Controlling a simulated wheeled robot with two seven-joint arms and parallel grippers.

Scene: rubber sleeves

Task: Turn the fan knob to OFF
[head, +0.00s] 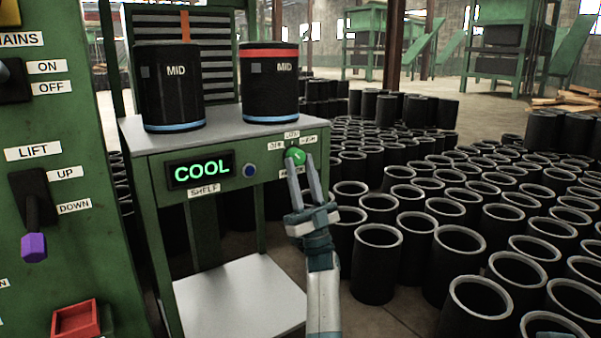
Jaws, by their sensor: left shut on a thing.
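The fan knob (295,156) is a small round green knob on the right of the green shelf's front panel. Small white labels surround it; their words are too small to read surely, and one below is partly hidden by my fingers. My left gripper (299,171) reaches up to the knob from below, its two grey fingers shut on it. The knob's pointer direction cannot be made out clearly. A display (201,170) on the same panel reads COOL in green. My right gripper is not in view.
Two black sleeves marked MID, one left (170,95) and one right (271,90), stand on the shelf top (225,130). A green switch panel (70,230) stands at left. Many black sleeves (378,262) crowd the floor at right.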

